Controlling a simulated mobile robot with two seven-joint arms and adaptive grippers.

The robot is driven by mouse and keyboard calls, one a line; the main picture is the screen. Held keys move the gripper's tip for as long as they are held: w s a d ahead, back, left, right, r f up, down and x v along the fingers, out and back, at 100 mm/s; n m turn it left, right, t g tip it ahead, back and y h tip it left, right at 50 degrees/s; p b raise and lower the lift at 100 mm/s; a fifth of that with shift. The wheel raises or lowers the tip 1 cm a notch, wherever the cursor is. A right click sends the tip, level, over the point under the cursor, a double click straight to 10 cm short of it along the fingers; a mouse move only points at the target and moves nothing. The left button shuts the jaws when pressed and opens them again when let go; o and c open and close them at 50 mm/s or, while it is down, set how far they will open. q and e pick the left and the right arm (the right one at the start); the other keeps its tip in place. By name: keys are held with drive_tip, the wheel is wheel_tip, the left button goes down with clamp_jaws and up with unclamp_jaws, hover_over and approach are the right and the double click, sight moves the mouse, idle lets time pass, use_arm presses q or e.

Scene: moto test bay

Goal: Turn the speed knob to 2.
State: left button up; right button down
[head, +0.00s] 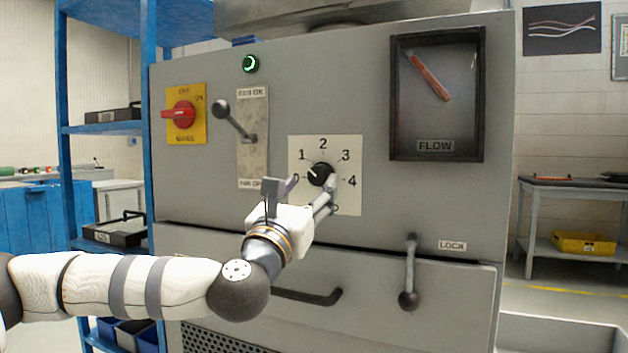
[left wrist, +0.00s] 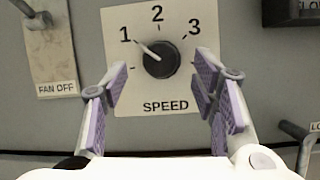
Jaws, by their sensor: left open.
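In the left wrist view the knob (left wrist: 160,59) has a light pointer line aimed up and left, toward the 1. The 2 stands straight above the knob. My left gripper (head: 312,188) is open in front of the knob's plate. In the left wrist view its purple finger pads (left wrist: 161,88) stand apart, left and right of the knob and nearer the camera, with nothing between them. I see no contact with the knob. My right gripper is not in view.
A fan lever (head: 232,119) sticks out left of the plate, with a red rotary switch (head: 180,115) beyond it. A flow gauge (head: 437,125) is at upper right. A lock lever (head: 409,272) and drawer handle (head: 308,297) stick out below.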

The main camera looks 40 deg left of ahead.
sight(315, 178)
use_arm(q)
drive_tip(key=shift+x, duration=1.5)
drive_tip(key=shift+f, duration=0.1)
drive_tip(key=c, duration=1.2)
drive_tip(key=shift+o, duration=0.2)
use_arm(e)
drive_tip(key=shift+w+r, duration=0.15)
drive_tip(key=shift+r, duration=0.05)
